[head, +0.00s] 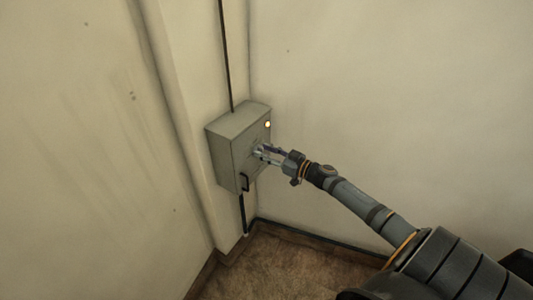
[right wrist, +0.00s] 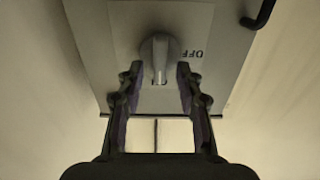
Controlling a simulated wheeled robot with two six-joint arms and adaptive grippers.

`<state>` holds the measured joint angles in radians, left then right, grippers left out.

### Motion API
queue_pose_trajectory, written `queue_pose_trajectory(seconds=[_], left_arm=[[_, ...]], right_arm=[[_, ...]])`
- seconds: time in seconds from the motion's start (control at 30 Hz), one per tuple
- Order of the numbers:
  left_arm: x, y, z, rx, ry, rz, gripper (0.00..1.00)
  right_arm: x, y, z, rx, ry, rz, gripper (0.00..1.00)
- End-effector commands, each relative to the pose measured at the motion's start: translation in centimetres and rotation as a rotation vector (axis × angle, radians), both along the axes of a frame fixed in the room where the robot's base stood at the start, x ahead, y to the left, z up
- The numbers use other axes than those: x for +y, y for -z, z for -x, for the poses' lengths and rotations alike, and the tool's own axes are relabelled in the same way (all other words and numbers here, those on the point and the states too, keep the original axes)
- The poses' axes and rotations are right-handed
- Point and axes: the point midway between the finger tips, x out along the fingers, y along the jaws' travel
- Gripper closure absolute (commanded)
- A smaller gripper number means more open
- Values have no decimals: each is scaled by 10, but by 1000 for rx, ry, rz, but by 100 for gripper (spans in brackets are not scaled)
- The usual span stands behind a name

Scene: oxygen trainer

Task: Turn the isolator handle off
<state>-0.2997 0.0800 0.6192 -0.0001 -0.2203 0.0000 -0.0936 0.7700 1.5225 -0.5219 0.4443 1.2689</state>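The isolator is a grey metal box (head: 230,148) mounted on the wall near the corner in the head view. In the right wrist view, its front plate carries a grey knob-like isolator handle (right wrist: 159,55), with the word OFF (right wrist: 191,54) to its right. My right gripper (head: 262,152) is at the box's front. In the right wrist view, the right gripper (right wrist: 159,72) is open, with one finger on each side of the handle's lower part. Gaps show between fingers and handle, so it is not gripped. The left gripper is in neither view.
A lit yellow lamp (head: 268,124) sits at the box's upper front. A dark bent pull (head: 245,183) is low on the box and also shows in the right wrist view (right wrist: 262,14). A dark conduit (head: 226,60) runs up from the box. Walls meet at a corner behind it.

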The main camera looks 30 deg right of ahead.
Motion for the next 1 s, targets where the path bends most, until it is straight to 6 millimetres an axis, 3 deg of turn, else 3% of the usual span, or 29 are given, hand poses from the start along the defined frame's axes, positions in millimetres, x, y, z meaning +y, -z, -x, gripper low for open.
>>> queue_pose_trajectory(seconds=[0.07,0.33,0.77,1.0], left_arm=[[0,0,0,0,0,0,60],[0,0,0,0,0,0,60],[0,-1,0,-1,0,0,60],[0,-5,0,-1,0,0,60]], right_arm=[[0,0,0,0,0,0,64],[0,0,0,1,0,0,99],[0,0,1,-12,-1,33,100],[2,0,1,-66,0,161,100]])
